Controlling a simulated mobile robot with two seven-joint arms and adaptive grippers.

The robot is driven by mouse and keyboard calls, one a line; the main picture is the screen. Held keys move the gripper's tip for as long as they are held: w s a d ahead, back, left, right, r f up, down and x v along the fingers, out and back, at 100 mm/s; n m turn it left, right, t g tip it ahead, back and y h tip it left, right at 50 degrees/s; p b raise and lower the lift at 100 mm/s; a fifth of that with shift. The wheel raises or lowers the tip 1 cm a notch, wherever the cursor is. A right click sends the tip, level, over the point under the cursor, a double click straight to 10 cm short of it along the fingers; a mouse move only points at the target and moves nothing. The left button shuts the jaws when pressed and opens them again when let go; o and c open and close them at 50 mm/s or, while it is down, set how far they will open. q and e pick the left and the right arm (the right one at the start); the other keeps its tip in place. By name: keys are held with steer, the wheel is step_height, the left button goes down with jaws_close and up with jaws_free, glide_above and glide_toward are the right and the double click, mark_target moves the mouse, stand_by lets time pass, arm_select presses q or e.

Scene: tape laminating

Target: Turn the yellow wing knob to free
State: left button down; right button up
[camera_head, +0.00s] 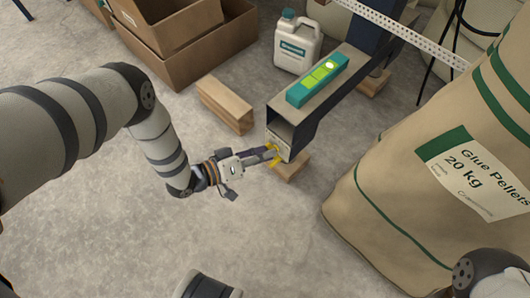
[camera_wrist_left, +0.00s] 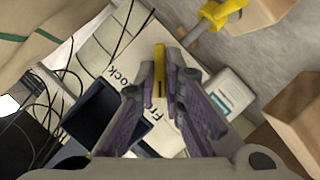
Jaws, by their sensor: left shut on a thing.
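The yellow wing knob (camera_wrist_left: 160,60) sits between the two fingers of my left gripper (camera_wrist_left: 161,75) in the left wrist view. The fingers are shut on its wing, which stands almost upright in that picture. Behind it is a pale plate (camera_wrist_left: 103,48) with black lettering, partly hidden; "ock" and "Fr" can be read. In the head view my left gripper (camera_head: 271,152) reaches from the left to the near end of a dark beam (camera_head: 318,117), where bits of yellow show at the fingertips. My right gripper is not in view.
A teal level (camera_head: 317,80) lies on the beam. Wooden blocks (camera_head: 226,105), a white jug (camera_head: 297,43) and cardboard boxes (camera_head: 190,40) stand around it. A large glue pellet sack (camera_head: 400,190) is at right. Another yellow handle (camera_wrist_left: 222,12) shows in the wrist view.

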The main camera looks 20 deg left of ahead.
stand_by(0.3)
arm_select(q)
steer(key=c, duration=1.7)
jaws_free()
steer(key=shift+a, duration=0.1)
steer(key=v, duration=1.2)
